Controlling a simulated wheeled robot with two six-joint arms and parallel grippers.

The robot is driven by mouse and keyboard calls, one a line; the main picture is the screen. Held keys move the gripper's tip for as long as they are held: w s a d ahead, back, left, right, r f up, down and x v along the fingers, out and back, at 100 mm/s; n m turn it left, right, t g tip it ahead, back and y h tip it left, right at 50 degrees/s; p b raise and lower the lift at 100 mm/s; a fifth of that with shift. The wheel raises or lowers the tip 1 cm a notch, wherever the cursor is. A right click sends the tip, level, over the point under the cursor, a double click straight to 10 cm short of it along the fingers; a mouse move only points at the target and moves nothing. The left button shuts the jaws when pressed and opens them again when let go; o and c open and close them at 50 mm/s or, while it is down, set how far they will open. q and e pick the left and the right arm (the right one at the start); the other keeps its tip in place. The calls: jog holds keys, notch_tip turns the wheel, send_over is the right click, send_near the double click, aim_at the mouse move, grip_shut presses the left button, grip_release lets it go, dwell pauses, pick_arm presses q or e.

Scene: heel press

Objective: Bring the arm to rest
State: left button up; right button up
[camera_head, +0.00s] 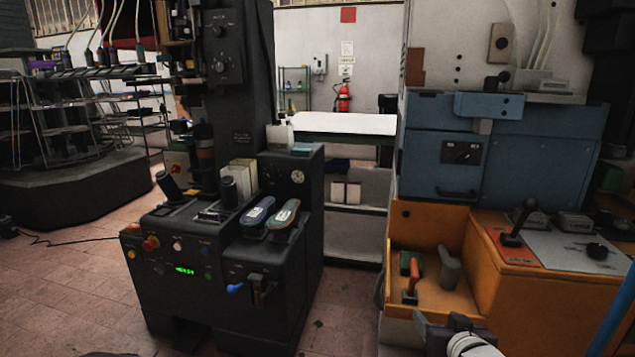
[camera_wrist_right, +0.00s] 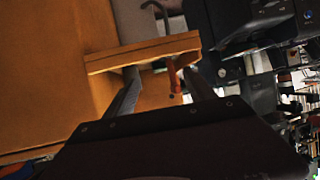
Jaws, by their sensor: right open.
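My right gripper (camera_head: 436,330) is at the bottom edge of the head view, in front of the orange bin (camera_head: 428,222), with its white wrist beside it. In the right wrist view its two dark fingers (camera_wrist_right: 163,92) are spread apart with nothing held between them. The orange bin's edge (camera_wrist_right: 140,52) lies beyond the fingertips there. A reddish handle (camera_wrist_right: 173,78) shows between the fingers, apart from them as far as I can tell. My left gripper is not in view.
The bin holds a red-orange-handled tool (camera_head: 411,282) and a grey piece (camera_head: 448,267). A blue machine (camera_head: 480,150) stands behind it. An orange console with a black lever (camera_head: 520,222) is to the right. A black press (camera_head: 205,265) carries two shoe-shaped pieces (camera_head: 284,214). Tiled floor lies left.

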jog(key=s+a+f+g+y, duration=0.1)
jog(key=s+a+f+g, duration=0.15)
jog(key=f, duration=0.25)
jog(key=s+a+f+g, duration=0.2)
jog(key=a+f, duration=0.1)
jog(key=f, duration=0.2)
jog(key=s+a+f+g, duration=0.1)
jog(key=s+f+g, duration=0.25)
jog(key=s, duration=0.35)
jog(key=s+a+f+g, duration=0.1)
jog(key=s+f+g, duration=0.25)
jog(key=s, duration=0.25)
notch_tip(320, 180, up, 33)
jog(key=n+p, duration=0.1)
jog(key=p, duration=3.1)
jog(key=shift+f, duration=0.1)
